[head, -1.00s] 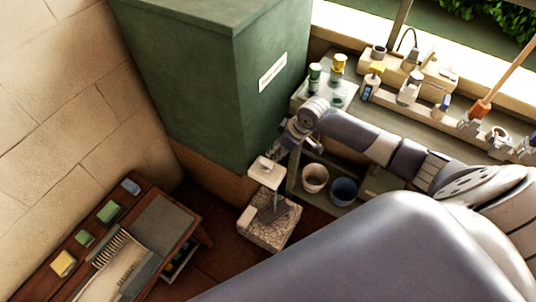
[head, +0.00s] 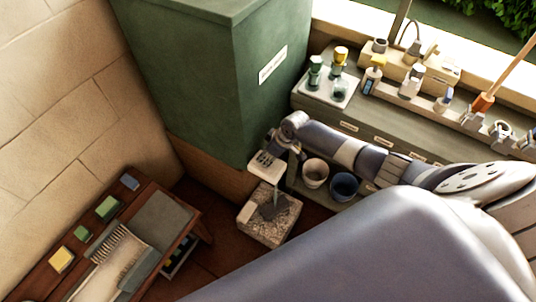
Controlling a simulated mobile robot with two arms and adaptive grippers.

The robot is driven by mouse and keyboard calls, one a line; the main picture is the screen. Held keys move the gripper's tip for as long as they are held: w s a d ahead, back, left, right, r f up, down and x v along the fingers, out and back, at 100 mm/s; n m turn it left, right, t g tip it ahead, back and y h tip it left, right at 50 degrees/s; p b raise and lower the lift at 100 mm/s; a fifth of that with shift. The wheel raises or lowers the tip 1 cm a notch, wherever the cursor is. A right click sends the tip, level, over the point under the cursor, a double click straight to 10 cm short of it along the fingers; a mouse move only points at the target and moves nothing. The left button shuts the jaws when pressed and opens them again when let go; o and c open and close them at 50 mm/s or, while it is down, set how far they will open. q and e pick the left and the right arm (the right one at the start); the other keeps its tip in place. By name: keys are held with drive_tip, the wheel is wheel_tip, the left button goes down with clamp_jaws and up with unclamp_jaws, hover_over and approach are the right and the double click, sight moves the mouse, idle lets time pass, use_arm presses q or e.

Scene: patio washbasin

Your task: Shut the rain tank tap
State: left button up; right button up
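The rain tank (head: 215,85) is the large green box at the upper middle, with a white label (head: 272,64) on its right face. My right arm comes in from the right, and its gripper (head: 268,157) is at the tank's lower front corner. The gripper points down and left over a small pale block (head: 262,172). I cannot tell whether it touches the block, or whether its fingers are open or shut. I cannot make out the tap clearly; the gripper and wrist cover that area. My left gripper is not in view.
A speckled stone block (head: 268,232) stands on the floor below the gripper. Two buckets, one white (head: 314,173) and one blue (head: 343,186), are close under my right forearm. A tray (head: 312,95) and bottles stand on the grey counter. A wooden bench (head: 190,222) is at the lower left.

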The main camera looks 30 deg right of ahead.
clamp_jaws()
